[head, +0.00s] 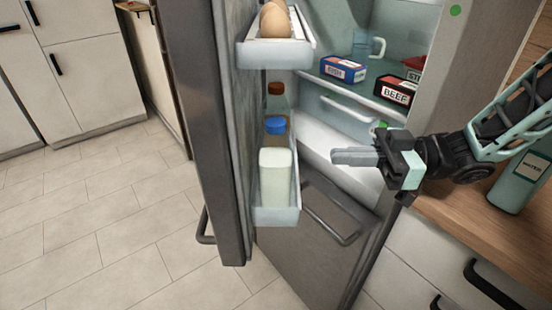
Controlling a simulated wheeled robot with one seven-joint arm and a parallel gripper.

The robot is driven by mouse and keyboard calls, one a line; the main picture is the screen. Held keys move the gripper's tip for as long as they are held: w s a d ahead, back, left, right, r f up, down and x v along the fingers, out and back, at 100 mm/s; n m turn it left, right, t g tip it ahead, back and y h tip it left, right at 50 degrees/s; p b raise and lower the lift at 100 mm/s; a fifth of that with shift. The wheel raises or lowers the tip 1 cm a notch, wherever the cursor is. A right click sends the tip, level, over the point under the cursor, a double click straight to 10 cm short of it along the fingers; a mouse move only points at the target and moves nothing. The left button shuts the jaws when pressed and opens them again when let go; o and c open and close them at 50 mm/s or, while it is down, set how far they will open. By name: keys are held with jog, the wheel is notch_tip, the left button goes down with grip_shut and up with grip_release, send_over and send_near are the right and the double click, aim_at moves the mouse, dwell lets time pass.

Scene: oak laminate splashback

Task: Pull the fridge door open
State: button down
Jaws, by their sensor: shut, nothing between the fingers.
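The fridge door (190,110) stands wide open, swung to the left, with its edge and inner side facing me. A dark bar handle (204,228) shows low at the door's outer side. The lit fridge interior (338,150) shows to the right of the door. My gripper (336,157) is in front of the fridge opening, to the right of the door and apart from it. Its fingers point left and are shut, with nothing held.
The upper door shelf (268,56) holds eggs, and the lower door shelf (272,216) holds bottles. Boxes, one marked BEEF (396,90), stand inside. A lower drawer front (318,240) is closed. A wooden counter (470,215) with a bottle (520,178) is at right. Tiled floor (100,220) is clear at left.

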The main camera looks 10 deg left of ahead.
aim_at(245, 157)
jog(key=s+a, duration=0.1)
jog(key=a, duration=0.3)
jog(key=a+p, duration=0.1)
jog(key=a, duration=0.3)
jog(key=s+a+p, duration=0.1)
jog(key=a, duration=0.3)
jog(key=shift+s+a+r, duration=0.1)
jog(key=shift+s+r, duration=0.05)
jog(key=shift+s, duration=0.2)
jog(key=shift+s+a, duration=0.15)
jog(key=shift+a, duration=0.5)
jog(key=shift+a, duration=0.1)
